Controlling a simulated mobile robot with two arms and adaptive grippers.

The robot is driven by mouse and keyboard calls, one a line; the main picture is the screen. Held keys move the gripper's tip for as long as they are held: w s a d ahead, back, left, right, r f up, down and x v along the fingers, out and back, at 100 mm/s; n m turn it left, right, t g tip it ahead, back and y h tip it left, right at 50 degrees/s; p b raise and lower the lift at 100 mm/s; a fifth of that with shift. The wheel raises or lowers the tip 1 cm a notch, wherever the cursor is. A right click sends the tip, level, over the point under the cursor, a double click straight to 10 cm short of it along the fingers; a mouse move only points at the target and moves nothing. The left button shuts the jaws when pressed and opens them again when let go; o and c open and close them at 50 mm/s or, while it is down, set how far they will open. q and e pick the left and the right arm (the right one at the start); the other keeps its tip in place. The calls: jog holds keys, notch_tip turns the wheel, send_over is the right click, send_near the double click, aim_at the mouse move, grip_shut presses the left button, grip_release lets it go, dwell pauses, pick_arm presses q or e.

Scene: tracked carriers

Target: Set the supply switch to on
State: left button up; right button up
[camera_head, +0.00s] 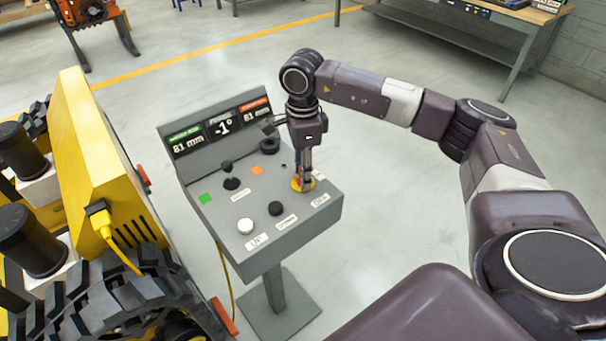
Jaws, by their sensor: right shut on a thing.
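The grey control console (217,218) stands on a post at the middle of the view. At its right side is a red switch on a yellow round base (307,184), which I take for the supply switch. My right gripper (304,182) points down over this switch and is shut on its red part. The fingers hide much of the switch, so I cannot tell which way it is turned. My left gripper is not in view.
The console also carries a white button (245,226), a black button (275,208), a black knob (231,184) and a display panel (221,125). A yellow tracked carrier (85,150) stands close on the left, with a yellow cable (121,252). Floor right of the console is clear.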

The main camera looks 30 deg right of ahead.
jog(key=m+b, duration=0.1)
jog(key=m, duration=0.5)
jog(key=shift+w+b, duration=0.1)
jog(key=shift+b, duration=0.25)
jog(key=m, duration=0.6)
jog(key=shift+r+m+b, duration=0.1)
jog(key=shift+m+b, duration=0.2)
jog(key=shift+b, duration=0.05)
jog(key=o, duration=1.2)
jog(key=shift+c, duration=0.2)
notch_tip(320, 180, up, 12)
